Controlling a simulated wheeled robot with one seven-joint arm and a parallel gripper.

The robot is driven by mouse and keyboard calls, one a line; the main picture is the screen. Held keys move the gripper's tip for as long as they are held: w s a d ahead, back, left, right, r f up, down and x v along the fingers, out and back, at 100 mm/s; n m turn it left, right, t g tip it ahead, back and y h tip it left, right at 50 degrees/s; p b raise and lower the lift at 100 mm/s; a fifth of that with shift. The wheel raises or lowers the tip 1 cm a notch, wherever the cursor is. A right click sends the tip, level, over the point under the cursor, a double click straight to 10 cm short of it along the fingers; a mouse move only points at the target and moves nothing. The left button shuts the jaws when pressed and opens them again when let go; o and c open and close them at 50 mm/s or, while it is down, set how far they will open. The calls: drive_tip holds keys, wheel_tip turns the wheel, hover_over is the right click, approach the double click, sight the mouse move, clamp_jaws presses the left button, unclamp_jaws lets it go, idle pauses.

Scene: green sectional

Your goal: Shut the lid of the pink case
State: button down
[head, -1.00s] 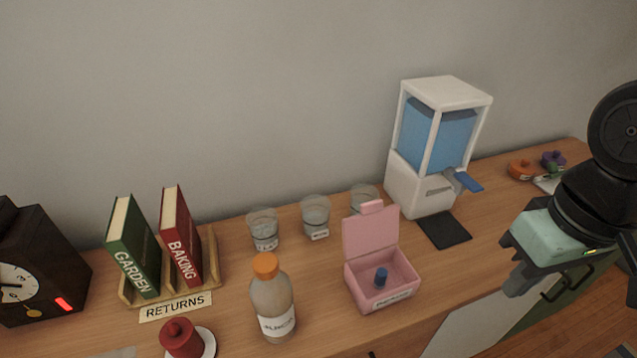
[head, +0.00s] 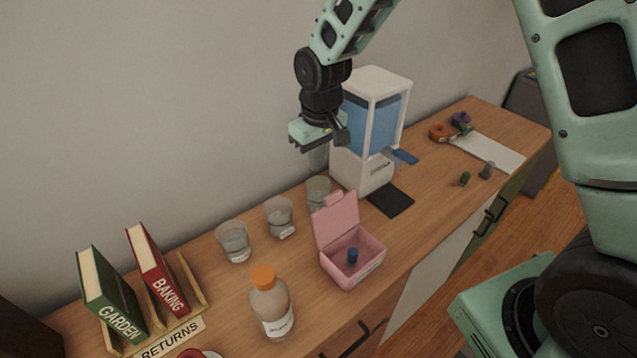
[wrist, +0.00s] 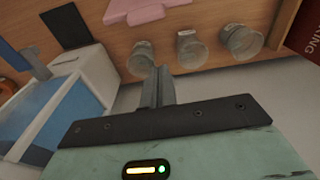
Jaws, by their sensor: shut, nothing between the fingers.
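The pink case (head: 352,262) stands on the wooden counter with its lid (head: 336,218) raised and leaning back at its rear edge. My gripper (head: 323,152) is in the air above and behind the case, near the wall and beside the dispenser. It is shut and empty, with its fingers pointing down. In the wrist view, the shut fingers (wrist: 158,88) show at the centre, and part of the pink lid (wrist: 138,10) shows at the top edge, apart from them.
Three glasses (head: 278,218) stand in a row behind the case. A bottle with an orange cap (head: 271,303) stands to its front left. The white and blue dispenser (head: 370,130) and its black mat (head: 390,200) are to the right. Books (head: 155,270) stand at left.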

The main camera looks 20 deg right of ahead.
sight(336, 215)
drive_tip(key=s+d+f+p, duration=0.1)
drive_tip(key=s+f+p, duration=0.2)
drive_tip(key=f, duration=0.2)
drive_tip(key=shift+f+p, duration=0.35)
drive_tip(key=shift+f, duration=0.05)
drive_tip(key=shift+s+d, duration=0.1)
drive_tip(key=shift+d, duration=0.05)
